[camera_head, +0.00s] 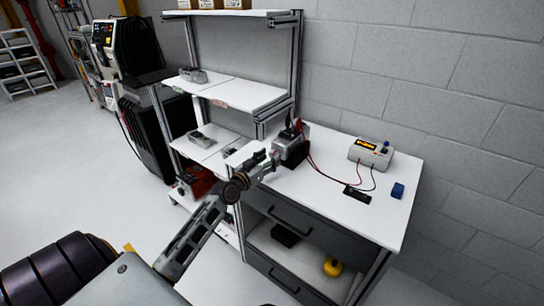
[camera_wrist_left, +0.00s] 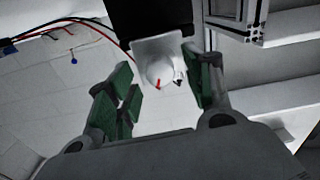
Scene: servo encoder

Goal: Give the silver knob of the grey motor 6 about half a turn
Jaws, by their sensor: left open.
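The grey motor 6 (camera_head: 291,146) stands on the white workbench, with a dark body and wires at its top. In the left wrist view its silver knob (camera_wrist_left: 160,72) is a pale round shape with a red mark, in front of a light square face plate (camera_wrist_left: 148,48). My left gripper (camera_head: 270,163) reaches in from the left close to the motor. In the wrist view its green-padded fingers (camera_wrist_left: 161,88) are open, one on each side of the knob, with visible gaps. The head view hides most of the knob. My right gripper is out of view.
Red and black wires cross the bench. Shelves (camera_head: 240,93) rise behind.

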